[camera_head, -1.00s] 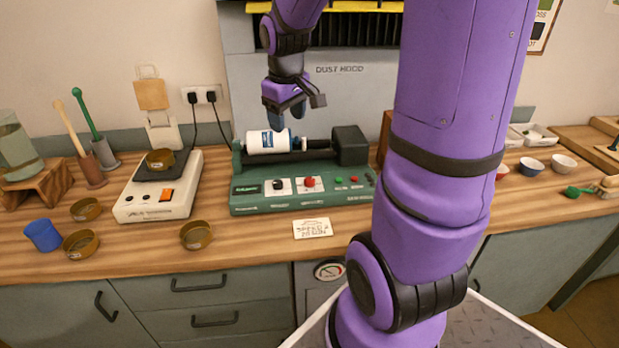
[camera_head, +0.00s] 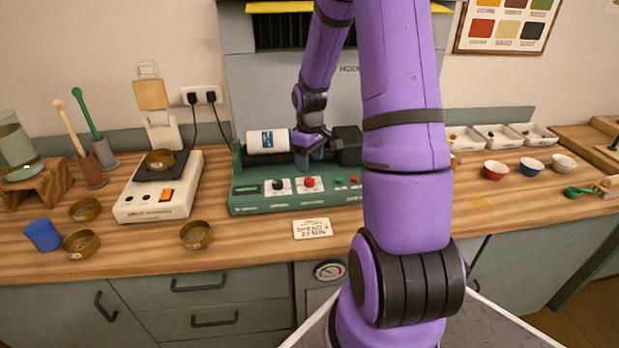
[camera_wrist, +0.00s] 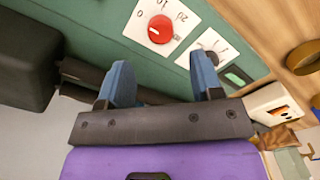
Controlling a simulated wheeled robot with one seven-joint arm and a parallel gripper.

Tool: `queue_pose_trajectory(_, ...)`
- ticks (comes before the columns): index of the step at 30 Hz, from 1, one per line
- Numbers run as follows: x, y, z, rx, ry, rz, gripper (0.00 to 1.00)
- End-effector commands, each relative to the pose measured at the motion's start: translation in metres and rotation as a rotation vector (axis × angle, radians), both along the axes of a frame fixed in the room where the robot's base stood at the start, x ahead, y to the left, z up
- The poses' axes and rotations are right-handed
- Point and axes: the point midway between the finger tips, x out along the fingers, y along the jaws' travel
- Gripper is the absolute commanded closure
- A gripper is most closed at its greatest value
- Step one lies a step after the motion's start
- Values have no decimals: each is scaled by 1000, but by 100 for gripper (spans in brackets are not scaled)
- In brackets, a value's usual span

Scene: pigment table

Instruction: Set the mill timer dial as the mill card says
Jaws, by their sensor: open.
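The mill (camera_head: 245,200) is a green machine with a white jar (camera_head: 282,141) lying on its rollers. Its front panel carries a black knob (camera_head: 277,186) and a red dial (camera_head: 309,183), each on a white plate. The red dial also shows in the wrist view (camera_wrist: 160,29), its plate marked with 0 and what looks like 20. The mill card (camera_head: 312,228) lies on the bench before the mill; it seems to read "SPEED" and a "MIN" line, digits unclear. My gripper (camera_head: 309,158) is open and empty above and behind the red dial, apart from it; its blue fingers show in the wrist view (camera_wrist: 162,82).
The mill's dark end housing (camera_head: 347,146) stands close right of my gripper. A scale (camera_head: 160,190) and brass dishes (camera_head: 196,235) stand left; small bowls (camera_head: 532,166) stand right. The bench around the card is clear.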

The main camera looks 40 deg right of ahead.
Motion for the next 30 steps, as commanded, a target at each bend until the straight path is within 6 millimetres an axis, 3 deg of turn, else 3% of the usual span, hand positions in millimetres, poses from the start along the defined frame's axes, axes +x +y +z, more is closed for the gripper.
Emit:
queue_pose_trajectory(6,0,1,-39,1,2,1,40)
queue_pose_trajectory(12,0,1,-61,1,1,0,40)
queue_pose_trajectory(25,0,0,-69,-1,0,0,40)
queue_pose_trajectory(30,0,0,-69,-1,0,0,77)
